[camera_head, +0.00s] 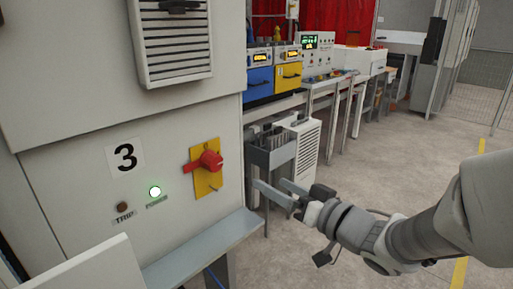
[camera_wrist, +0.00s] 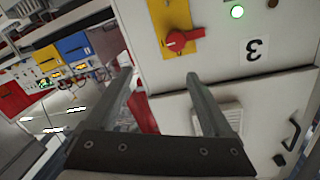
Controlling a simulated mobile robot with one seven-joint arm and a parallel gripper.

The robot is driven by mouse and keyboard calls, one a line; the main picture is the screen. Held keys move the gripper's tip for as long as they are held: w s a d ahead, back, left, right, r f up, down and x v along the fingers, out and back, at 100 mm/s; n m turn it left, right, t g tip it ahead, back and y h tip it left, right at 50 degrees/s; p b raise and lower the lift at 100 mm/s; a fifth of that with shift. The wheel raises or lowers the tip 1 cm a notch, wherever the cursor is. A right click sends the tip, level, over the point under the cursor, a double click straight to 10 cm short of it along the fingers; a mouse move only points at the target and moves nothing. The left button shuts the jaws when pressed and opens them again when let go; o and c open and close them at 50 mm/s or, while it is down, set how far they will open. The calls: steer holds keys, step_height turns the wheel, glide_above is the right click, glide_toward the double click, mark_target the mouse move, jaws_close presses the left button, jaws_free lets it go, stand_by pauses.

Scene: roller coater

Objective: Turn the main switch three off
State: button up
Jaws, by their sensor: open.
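The main switch three is a red rotary knob (camera_head: 210,160) on a yellow plate (camera_head: 207,181), on a light grey cabinet front marked with a "3" label (camera_head: 125,157). A power lamp (camera_head: 155,192) glows green beside a dark trip lamp (camera_head: 122,207). My gripper (camera_head: 268,190) is open and empty, to the right of the knob and apart from it. In the wrist view the red knob (camera_wrist: 178,40) and yellow plate (camera_wrist: 172,14) lie beyond my open fingers (camera_wrist: 165,88), near the top of the picture. The "3" label (camera_wrist: 254,49) shows rotated there.
A grey ledge (camera_head: 205,250) juts out below the switch panel. A vent grille (camera_head: 172,45) is above. Blue (camera_head: 259,83) and yellow (camera_head: 288,77) units stand on a bench behind. The floor (camera_head: 400,170) to the right is open.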

steer(key=s+a+g+y, duration=0.1)
steer(key=y, duration=0.1)
steer(key=p, duration=0.3)
glide_toward(217, 163)
steer(key=x, duration=1)
steer(key=shift+w+a, duration=0.2)
steer(key=shift+w, duration=0.05)
jaws_close()
